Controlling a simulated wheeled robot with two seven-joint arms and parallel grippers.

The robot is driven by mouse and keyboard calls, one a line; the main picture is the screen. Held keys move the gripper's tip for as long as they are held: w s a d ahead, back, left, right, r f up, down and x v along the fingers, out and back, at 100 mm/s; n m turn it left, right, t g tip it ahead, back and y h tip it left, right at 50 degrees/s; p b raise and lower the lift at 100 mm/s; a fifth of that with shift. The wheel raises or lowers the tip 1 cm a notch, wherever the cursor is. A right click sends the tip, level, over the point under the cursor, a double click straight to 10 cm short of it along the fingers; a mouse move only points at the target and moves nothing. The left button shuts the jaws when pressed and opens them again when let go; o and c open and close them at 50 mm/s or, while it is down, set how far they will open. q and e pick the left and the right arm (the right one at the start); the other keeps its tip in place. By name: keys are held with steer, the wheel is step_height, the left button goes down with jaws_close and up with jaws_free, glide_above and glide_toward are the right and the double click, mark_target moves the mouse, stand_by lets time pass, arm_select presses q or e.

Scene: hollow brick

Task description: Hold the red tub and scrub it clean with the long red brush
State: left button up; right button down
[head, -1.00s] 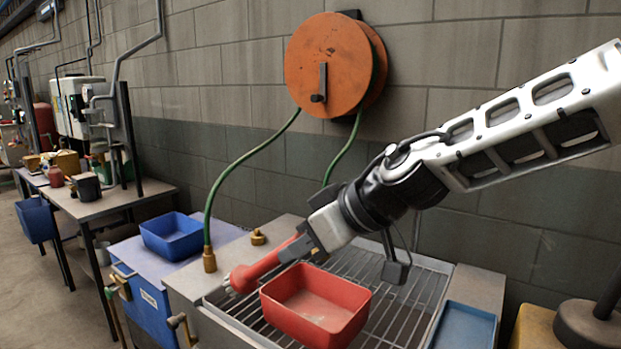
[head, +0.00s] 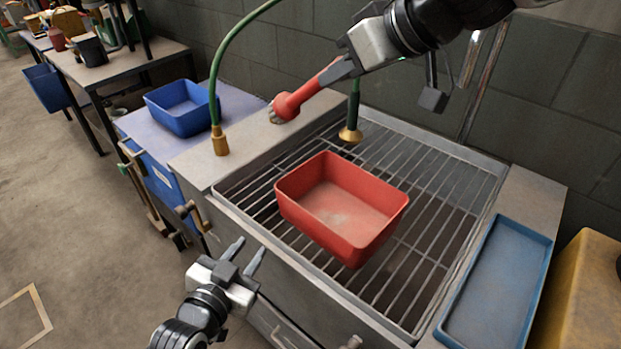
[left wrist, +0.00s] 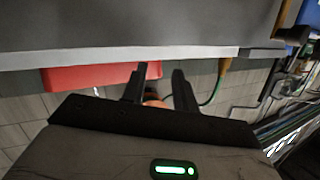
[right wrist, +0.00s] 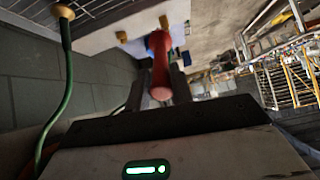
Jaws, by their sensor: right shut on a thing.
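The red tub (head: 362,246) sits on the wire rack over the sink, open side up, with a pale dusty patch on its inner floor. It also shows in the left wrist view (left wrist: 90,77). My right gripper (head: 338,72) is shut on the long red brush (head: 305,94), beyond the tub and to its left in the head view. The brush's head points left, over the sink's left ledge. The brush shows between the fingers in the right wrist view (right wrist: 160,72). My left gripper (head: 246,256) is open and empty, in front of the sink's near edge, left of the tub and apart from it.
The wire rack (head: 440,205) has free room around the tub. A green hose (head: 217,85) stands on the left ledge and a brass nozzle (head: 350,135) hangs behind the tub. A blue bin (head: 182,122) stands left; a blue tray (head: 497,285) lies right.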

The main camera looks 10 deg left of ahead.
arm_select(q)
steer(key=w+d+r+m+h, duration=0.1)
steer(key=w+d+r, duration=0.1)
steer(key=d+r, duration=0.1)
steer(key=w+d+r+m+h, duration=0.2)
steer(key=w+d+r, duration=0.1)
steer(key=w+d+r+m+h, duration=0.1)
steer(key=w+d+r, duration=0.2)
steer(key=shift+w+d+r+h, duration=0.1)
steer(key=shift+d+r+h, duration=0.05)
steer(key=shift+h, duration=0.25)
steer(key=s+d+r+m+g+h, duration=0.1)
steer(key=d+r+m+g+h, duration=0.1)
steer(key=d+m+g, duration=1.05)
steer(key=m+g+y, duration=0.2)
steer(key=m+y, duration=0.2)
steer(key=y, duration=0.6)
glide_toward(313, 240)
steer(key=f, duration=0.6)
steer(key=shift+w+d, duration=0.1)
steer(key=shift+w, duration=0.2)
